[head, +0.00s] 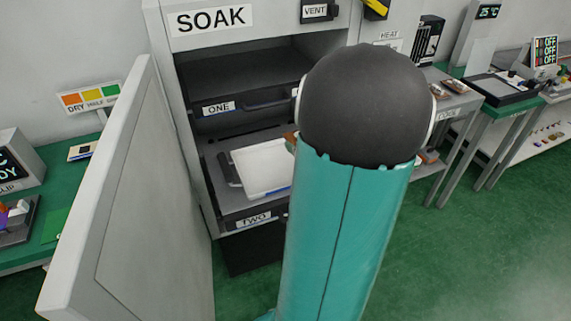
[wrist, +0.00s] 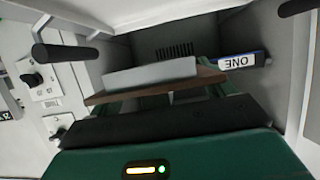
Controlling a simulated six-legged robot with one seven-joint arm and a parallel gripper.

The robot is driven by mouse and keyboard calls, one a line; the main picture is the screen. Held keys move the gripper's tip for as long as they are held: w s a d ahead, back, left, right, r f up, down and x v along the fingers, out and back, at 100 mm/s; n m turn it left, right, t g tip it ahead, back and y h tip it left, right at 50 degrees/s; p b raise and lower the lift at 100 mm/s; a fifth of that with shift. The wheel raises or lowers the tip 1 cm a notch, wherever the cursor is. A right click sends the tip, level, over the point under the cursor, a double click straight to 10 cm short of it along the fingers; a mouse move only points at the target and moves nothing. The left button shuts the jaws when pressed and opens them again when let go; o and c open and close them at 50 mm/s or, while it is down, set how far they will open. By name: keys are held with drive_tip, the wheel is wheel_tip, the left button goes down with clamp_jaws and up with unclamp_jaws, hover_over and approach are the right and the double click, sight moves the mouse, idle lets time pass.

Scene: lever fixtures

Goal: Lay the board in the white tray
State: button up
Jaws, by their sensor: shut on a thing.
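The white tray (head: 262,167) lies flat on the pulled-out shelf marked TWO inside the open SOAK cabinet. My arm hides its right end. In the wrist view my gripper (wrist: 163,97) is shut on the board (wrist: 155,87), whose brown edge shows as a thin slanted strip. A pale grey block shows directly above that strip; I cannot tell whether it is part of the board. In the head view a small brown patch shows beside my arm at the tray's right; it may be the board. My gripper is hidden there.
The cabinet's thick door (head: 130,200) stands open at the left. The shelf marked ONE (head: 240,105) is above the tray; its label also shows upside down in the wrist view (wrist: 239,61). Side benches stand left and right. Green floor is clear at the right.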

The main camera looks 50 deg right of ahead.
hover_over(288, 171)
drive_tip(key=f, duration=0.5)
drive_tip(key=shift+s+d+f, duration=0.15)
drive_tip(key=shift+s+f, duration=0.05)
drive_tip(key=shift+s, duration=0.1)
drive_tip(key=shift+w+f, duration=0.15)
drive_tip(key=shift+f, duration=0.8)
drive_tip(key=shift+w+f, duration=0.15)
drive_tip(key=shift+f, duration=0.75)
drive_tip(key=shift+f, duration=0.1)
drive_tip(key=o, duration=0.9)
drive_tip(key=shift+a, duration=0.2)
